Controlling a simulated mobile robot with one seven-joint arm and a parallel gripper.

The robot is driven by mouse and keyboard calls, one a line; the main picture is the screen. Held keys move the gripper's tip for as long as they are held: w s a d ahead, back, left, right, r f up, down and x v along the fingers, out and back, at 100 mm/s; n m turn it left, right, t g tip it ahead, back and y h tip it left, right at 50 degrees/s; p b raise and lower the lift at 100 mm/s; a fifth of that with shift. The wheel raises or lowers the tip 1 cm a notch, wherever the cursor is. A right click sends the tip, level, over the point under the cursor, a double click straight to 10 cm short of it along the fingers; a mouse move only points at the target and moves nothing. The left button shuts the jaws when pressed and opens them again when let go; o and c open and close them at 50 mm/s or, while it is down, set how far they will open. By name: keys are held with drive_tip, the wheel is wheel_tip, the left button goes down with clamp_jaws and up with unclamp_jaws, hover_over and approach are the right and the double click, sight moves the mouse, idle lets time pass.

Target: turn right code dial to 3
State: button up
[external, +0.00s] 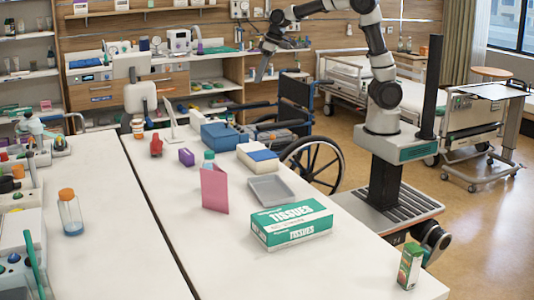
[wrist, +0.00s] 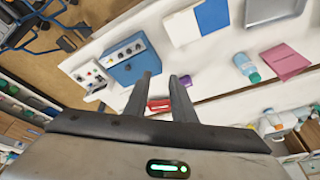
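A blue box (wrist: 127,72) with a row of small dark dials (wrist: 127,50) on a light strip sits on the white table in the wrist view. The dial digits are too small to read. What looks like the same blue box (external: 220,137) stands near the table's far edge in the external view, its dials not readable there. My gripper (wrist: 166,76) is open and empty in the wrist view, its fingertips apart and beside the box. In the external view my gripper (external: 262,68) hangs above and beyond the box, pointing down.
A white panel with knobs (wrist: 91,75) adjoins the blue box. A red object (wrist: 159,104) shows between my fingers, on the table. A white-and-blue box (external: 257,158), grey tray (external: 271,189), pink card (external: 214,188) and tissue box (external: 291,223) stand nearby. A wheelchair (external: 312,160) is beside the table.

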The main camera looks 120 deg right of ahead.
drive_tip(key=s+d+f+m+h, duration=0.1)
drive_tip(key=d+f, duration=0.3)
drive_tip(key=d, duration=0.2)
drive_tip(key=d+f+m, duration=0.1)
drive_tip(key=d+f, duration=0.3)
drive_tip(key=d, duration=0.2)
drive_tip(key=b, duration=0.1)
approach(236, 126)
drive_tip(key=x, duration=0.7)
drive_tip(key=shift+d, duration=0.4)
clamp_jaws()
